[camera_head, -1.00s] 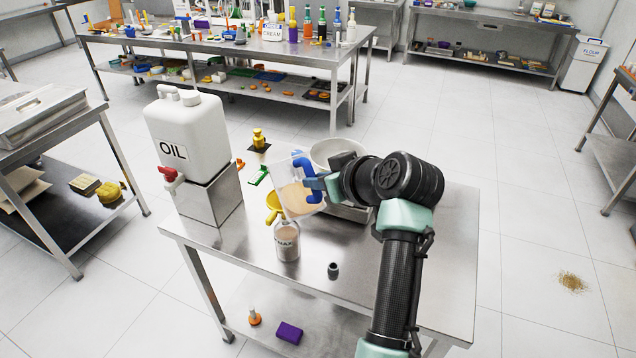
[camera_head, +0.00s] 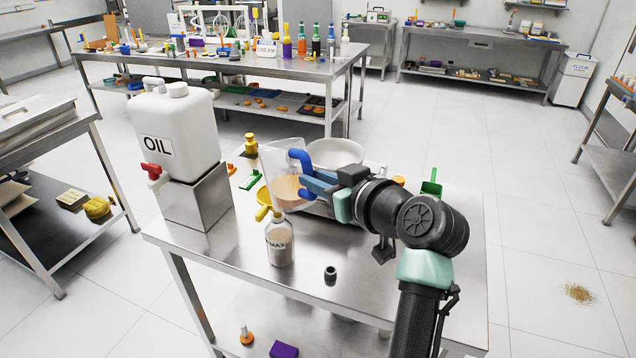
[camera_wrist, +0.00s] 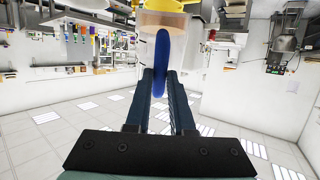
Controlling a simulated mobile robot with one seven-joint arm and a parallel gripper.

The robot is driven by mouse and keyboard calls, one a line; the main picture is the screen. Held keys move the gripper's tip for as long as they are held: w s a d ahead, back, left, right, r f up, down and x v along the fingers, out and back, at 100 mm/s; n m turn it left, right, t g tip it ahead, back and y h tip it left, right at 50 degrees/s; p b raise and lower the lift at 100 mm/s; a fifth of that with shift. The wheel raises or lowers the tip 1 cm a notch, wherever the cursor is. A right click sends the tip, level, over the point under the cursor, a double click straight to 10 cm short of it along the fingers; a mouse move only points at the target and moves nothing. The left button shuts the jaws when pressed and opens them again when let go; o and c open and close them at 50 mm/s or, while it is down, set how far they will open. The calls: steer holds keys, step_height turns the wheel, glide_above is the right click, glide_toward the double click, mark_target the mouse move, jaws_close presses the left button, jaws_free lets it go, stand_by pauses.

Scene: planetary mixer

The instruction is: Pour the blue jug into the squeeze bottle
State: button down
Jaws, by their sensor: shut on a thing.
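The blue jug is a clear jug (camera_head: 277,158) with a blue handle and tan contents in its lower part. My gripper (camera_head: 312,181) is shut on the handle and holds the jug behind and above the bottle, nearly upright. In the wrist view the blue handle (camera_wrist: 162,62) is between my fingers, below the jug's tan contents (camera_wrist: 165,20). The squeeze bottle (camera_head: 279,246) stands upright and open on the steel table, marked MAX, with tan contents inside. A yellow funnel-like tool (camera_head: 264,195) shows behind the bottle, partly hidden by the jug; I cannot tell what it rests on.
A small black cap (camera_head: 330,275) lies right of the bottle on the steel table (camera_head: 225,252). A white OIL container (camera_head: 178,130) with a red tap stands on a metal box at left. A metal bowl (camera_head: 335,153) is behind my gripper. The table's front is mostly clear.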

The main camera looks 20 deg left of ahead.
mark_target(315, 198)
steer(key=f+y+b, duration=0.1)
steer(key=b, duration=0.3)
steer(key=f+t+y+b, duration=0.1)
steer(key=f+b, duration=0.1)
steer(key=b, duration=0.3)
steer(key=f+t+b, duration=0.1)
steer(key=b, duration=0.3)
steer(key=shift+w+a+f+y, duration=0.15)
steer(key=shift+a+f+y, duration=0.1)
steer(key=shift+f+y, duration=0.15)
steer(key=shift+r, duration=0.2)
steer(key=f+b, duration=0.1)
steer(key=b, duration=0.2)
steer(key=shift+f+t+y, duration=0.2)
steer(key=shift+t+y, duration=0.1)
steer(key=shift+r, duration=0.25)
